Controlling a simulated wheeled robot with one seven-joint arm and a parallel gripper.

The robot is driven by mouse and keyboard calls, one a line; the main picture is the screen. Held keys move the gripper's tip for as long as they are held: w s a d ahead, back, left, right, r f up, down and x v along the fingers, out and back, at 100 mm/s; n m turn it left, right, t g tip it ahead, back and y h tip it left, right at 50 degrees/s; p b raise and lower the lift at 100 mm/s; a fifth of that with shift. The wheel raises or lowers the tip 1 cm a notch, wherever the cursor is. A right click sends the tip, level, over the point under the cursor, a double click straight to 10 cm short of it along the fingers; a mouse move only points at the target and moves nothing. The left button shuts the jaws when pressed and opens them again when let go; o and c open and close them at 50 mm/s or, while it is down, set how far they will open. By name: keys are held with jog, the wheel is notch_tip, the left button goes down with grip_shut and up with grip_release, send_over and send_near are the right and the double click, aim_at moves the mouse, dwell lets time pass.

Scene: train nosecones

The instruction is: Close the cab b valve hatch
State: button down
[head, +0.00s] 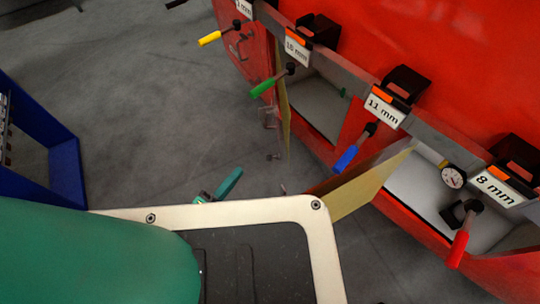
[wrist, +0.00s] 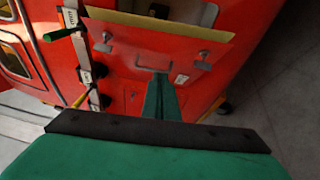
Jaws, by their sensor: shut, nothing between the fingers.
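In the head view two hatches of the red nosecone stand open. One hatch door (head: 284,112) is beside the green handle, seen nearly edge-on; the other door (head: 368,187) is beside the blue handle, its tan inner side showing. No label names cab b. In the head view my gripper (head: 238,172) is left of and below the doors.
Green (head: 264,87), blue (head: 346,157), yellow (head: 210,38) and red (head: 459,248) handles stick out from the nosecone. A blue frame (head: 62,160) stands at the left. Grey floor (head: 150,90) between is clear.

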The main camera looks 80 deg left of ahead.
jog(key=w+a+r, duration=0.1)
jog(key=w+a, duration=0.4)
jog(key=w, duration=0.7)
jog(key=shift+r+m, duration=0.4)
jog(key=shift+s, duration=0.15)
